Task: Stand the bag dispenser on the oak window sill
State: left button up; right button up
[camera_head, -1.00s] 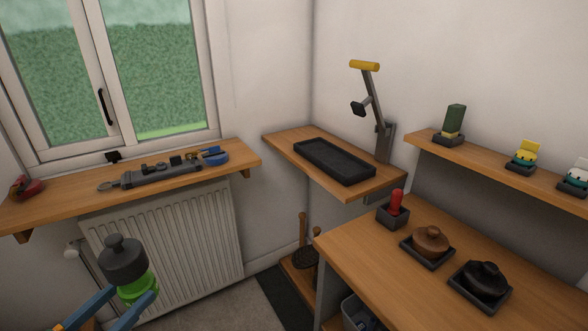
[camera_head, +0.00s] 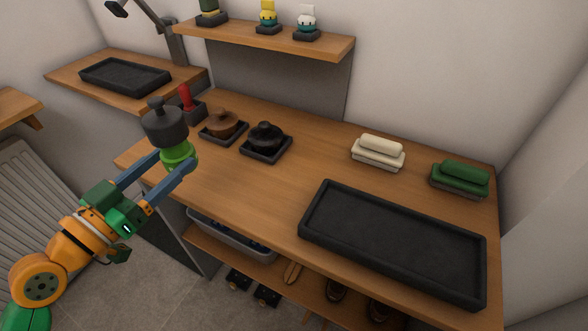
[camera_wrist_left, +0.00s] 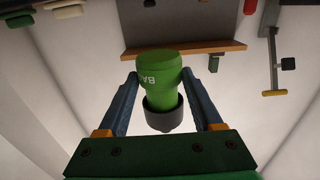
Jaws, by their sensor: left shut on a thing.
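The bag dispenser is a green cylinder (camera_head: 178,156) with a dark grey knobbed cap (camera_head: 164,126). My left gripper (camera_head: 173,165) is shut on its green part, with a finger on either side. In the head view it is held cap up, slightly tilted, in front of the workbench's left end. In the left wrist view the dispenser (camera_wrist_left: 160,72) shows part of a "BA" label, with its dark cap nearer the palm. Only the right end of the oak window sill (camera_head: 16,104) shows, at the left edge of the head view. My right gripper is not in view.
The workbench (camera_head: 240,185) carries a red-handled item (camera_head: 186,97), two lidded pots, white and green brushes and a black tray (camera_head: 312,213). A corner shelf (camera_head: 66,80) with another black tray is behind. A radiator (camera_head: 30,205) stands below the sill.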

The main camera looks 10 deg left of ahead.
pick_arm(q)
jog(key=shift+w+p, duration=0.25)
jog(key=shift+p, duration=0.05)
jog(key=w+d+f+p, duration=0.3)
jog(key=w+d, duration=0.1)
jog(key=w, duration=0.2)
jog(key=b, duration=0.2)
send_over(245, 182)
notch_tip(245, 182, down, 7)
notch_tip(245, 182, down, 3)
jog(key=shift+f+b, duration=0.15)
jog(key=shift+b, duration=0.65)
jog(key=o, duration=1.5)
